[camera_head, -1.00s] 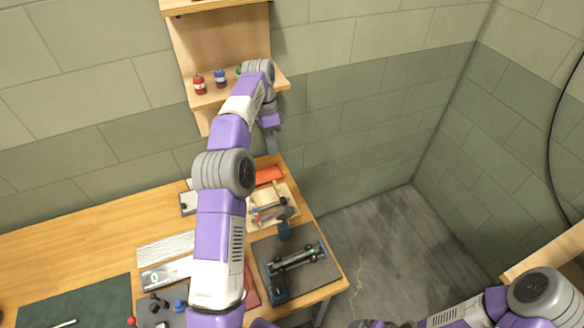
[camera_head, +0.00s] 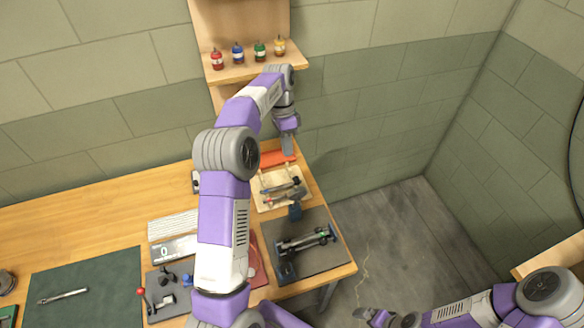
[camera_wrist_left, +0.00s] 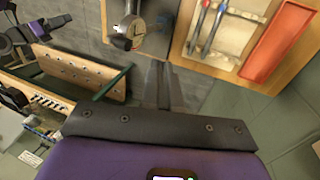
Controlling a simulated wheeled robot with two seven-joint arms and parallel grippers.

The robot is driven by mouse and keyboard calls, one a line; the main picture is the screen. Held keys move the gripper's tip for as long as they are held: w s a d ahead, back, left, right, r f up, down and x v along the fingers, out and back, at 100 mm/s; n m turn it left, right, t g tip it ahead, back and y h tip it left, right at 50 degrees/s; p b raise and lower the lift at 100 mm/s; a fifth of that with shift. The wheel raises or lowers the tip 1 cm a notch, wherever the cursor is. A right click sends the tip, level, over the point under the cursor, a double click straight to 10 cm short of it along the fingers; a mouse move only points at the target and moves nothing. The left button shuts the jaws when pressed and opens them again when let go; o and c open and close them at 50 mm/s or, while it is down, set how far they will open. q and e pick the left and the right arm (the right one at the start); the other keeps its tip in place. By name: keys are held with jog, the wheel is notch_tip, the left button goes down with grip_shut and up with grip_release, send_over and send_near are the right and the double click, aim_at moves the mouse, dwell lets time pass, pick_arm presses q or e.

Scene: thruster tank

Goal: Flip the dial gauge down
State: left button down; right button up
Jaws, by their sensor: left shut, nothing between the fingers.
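My left gripper (camera_head: 287,146) is shut and empty, pointing down above the back right of the bench. Its closed fingers also show in the left wrist view (camera_wrist_left: 164,88). The dial gauge appears to be the round metal-rimmed piece (camera_wrist_left: 131,31) at the top of the left wrist view, apart from the fingers. In the head view a small blue block (camera_head: 295,211) stands between the tool tray and the rail fixture, probably its mount. The gauge's tilt is unclear there. My right gripper (camera_head: 372,317) is at the bottom edge, small and partly cut off.
A tray with screwdriver-like tools (camera_head: 267,202) and an orange-red piece (camera_head: 274,158) lie near the gripper. A rail fixture (camera_head: 306,240) sits on a dark mat (camera_head: 325,258) at the bench's right end. A shelf (camera_head: 240,74) with several bottles stands behind.

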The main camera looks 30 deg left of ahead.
pick_arm(q)
jog(key=s+d+f, duration=0.3)
jog(key=shift+d+f, duration=0.3)
jog(key=shift+s, duration=0.1)
dwell(0.4)
